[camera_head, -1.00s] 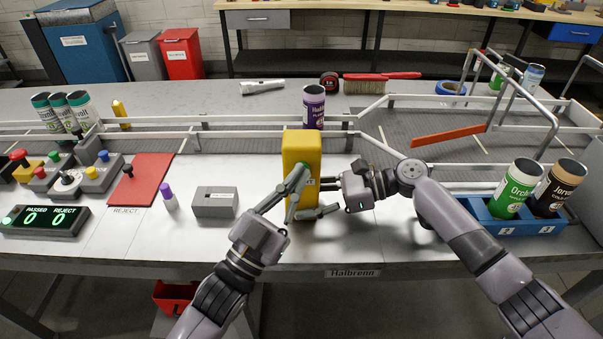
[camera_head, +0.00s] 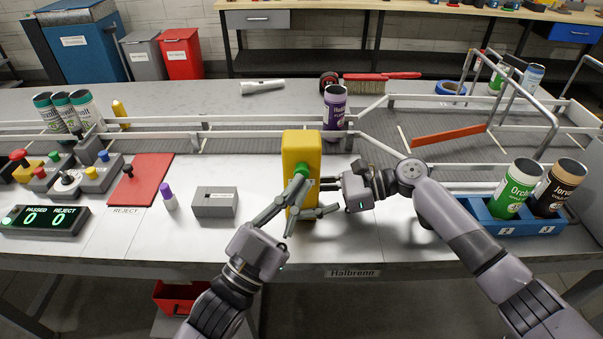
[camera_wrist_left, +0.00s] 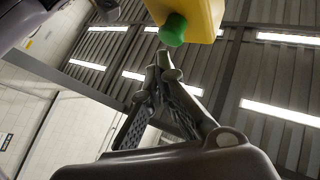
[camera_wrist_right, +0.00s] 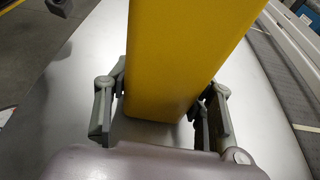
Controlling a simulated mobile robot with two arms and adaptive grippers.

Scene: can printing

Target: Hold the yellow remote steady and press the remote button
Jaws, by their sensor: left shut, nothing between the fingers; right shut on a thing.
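The yellow remote (camera_head: 301,147) stands upright near the table's front edge, with a green button (camera_head: 302,168) on its front face. My right gripper (camera_wrist_right: 163,112) is shut on it, one finger on either side of its lower part. In the head view, the right gripper (camera_head: 328,183) reaches in from the right. My left gripper (camera_head: 300,184) is shut and empty, its tips just below the button. In the left wrist view, the closed fingertips (camera_wrist_left: 163,64) lie very near the green button (camera_wrist_left: 173,30); I cannot tell whether they touch.
A purple can (camera_head: 335,108) is on the railed conveyor behind the remote. A grey box (camera_head: 215,203) and a purple-capped marker (camera_head: 168,196) stand to the left. A blue rack (camera_head: 545,227) with cans is at the right. The PASSED/REJECT display (camera_head: 45,221) reads zeros.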

